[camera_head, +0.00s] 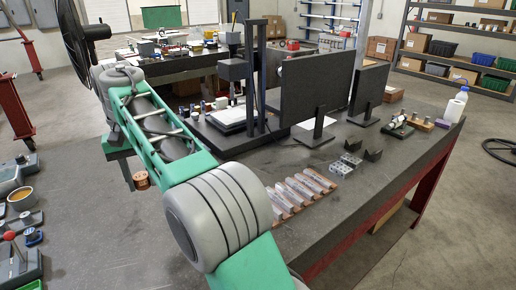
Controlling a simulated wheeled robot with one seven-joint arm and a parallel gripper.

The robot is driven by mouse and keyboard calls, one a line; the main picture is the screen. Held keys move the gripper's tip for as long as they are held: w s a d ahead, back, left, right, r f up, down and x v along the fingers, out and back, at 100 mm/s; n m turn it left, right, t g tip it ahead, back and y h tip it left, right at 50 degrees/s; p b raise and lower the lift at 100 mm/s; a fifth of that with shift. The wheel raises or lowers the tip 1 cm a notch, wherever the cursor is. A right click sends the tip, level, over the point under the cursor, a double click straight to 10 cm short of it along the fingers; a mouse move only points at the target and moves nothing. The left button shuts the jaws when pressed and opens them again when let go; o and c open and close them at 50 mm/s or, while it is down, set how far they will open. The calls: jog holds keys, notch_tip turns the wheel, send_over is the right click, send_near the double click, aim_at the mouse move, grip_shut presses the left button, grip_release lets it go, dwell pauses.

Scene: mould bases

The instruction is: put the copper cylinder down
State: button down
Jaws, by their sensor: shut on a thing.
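A small copper cylinder (142,180) shows just below the end of my green and grey arm, left of the picture's middle. My gripper (135,178) is there, shut on the copper cylinder; one finger shows along its left side. My arm hides the other finger. The cylinder is over or in front of the grey surface at the left; I cannot tell whether its underside touches anything.
A dark workbench (375,165) on the right carries two monitors (312,85), a row of metal bars (300,193) and small blocks (345,165). Several metal parts (22,195) stand at the left edge. The grey surface (90,225) between is bare.

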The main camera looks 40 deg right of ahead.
jog(key=s+d+f+b, duration=0.2)
jog(key=s, duration=0.5)
jog(key=s+d+f+b, duration=0.1)
jog(key=s+f+b, duration=0.1)
jog(key=s, duration=0.6)
jog(key=w+f, duration=0.2)
jog(key=w, duration=0.2)
jog(key=w+f+p, duration=0.1)
jog(key=w+f, duration=0.2)
jog(key=w, duration=0.2)
jog(key=w+f+p, duration=0.1)
jog(key=w+f, duration=0.2)
jog(key=w, duration=0.1)
jog(key=shift+w+f, duration=0.15)
jog(key=shift+w, duration=0.05)
jog(key=shift+w+f+p, duration=0.25)
jog(key=shift+f+p, duration=0.05)
jog(key=shift+w+f, duration=0.15)
jog(key=shift+f, duration=0.8)
jog(key=shift+w+f, duration=0.15)
jog(key=shift+f, duration=0.8)
jog(key=shift+f, duration=0.2)
jog(key=c, duration=0.9)
grip_release()
jog(key=shift+c, duration=0.2)
